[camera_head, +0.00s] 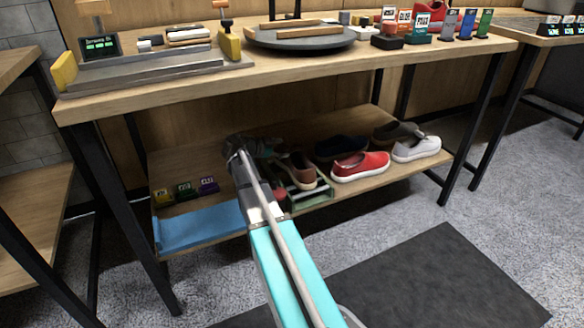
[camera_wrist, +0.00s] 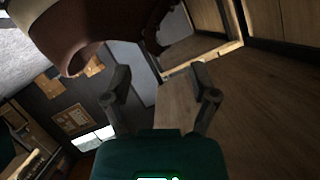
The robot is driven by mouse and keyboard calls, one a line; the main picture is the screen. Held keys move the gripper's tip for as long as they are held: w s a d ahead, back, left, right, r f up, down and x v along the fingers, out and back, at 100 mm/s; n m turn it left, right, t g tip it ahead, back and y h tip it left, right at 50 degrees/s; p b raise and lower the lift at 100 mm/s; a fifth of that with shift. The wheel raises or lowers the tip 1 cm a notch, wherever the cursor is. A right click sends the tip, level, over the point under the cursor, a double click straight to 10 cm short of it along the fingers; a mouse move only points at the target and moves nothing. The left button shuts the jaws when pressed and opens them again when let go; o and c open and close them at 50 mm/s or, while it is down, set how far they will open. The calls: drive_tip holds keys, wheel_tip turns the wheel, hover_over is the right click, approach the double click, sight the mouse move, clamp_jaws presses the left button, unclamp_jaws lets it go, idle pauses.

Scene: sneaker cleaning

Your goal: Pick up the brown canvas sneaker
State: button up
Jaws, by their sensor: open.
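The brown sneaker (camera_head: 302,172) is on the lower shelf, at the left end of the shoes, over a green-sided holder. In the wrist view its brown body (camera_wrist: 75,30) fills the upper left, close to the camera and cut off by the frame edge. My gripper (camera_head: 268,148) reaches in at the lower shelf, just left of the sneaker. In the wrist view my gripper (camera_wrist: 160,85) has its two fingers spread, with nothing between them. The sneaker lies beyond and left of the fingertips. Whether a finger touches it I cannot tell.
A red sneaker (camera_head: 360,166), a white sneaker (camera_head: 416,148), a dark blue shoe (camera_head: 341,147) and a grey-brown shoe (camera_head: 392,132) stand to the right. The green holder (camera_head: 312,197) is under the sneaker. A blue mat (camera_head: 200,228) lies left. The tabletop (camera_head: 150,97) overhangs the shelf.

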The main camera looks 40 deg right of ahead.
sight(296, 148)
drive_tip(key=shift+d+f, duration=0.2)
drive_tip(key=shift+d, duration=0.5)
drive_tip(key=shift+b+x, duration=1.05)
drive_tip(key=shift+x, duration=1.55)
drive_tip(key=shift+c, duration=0.2)
clamp_jaws()
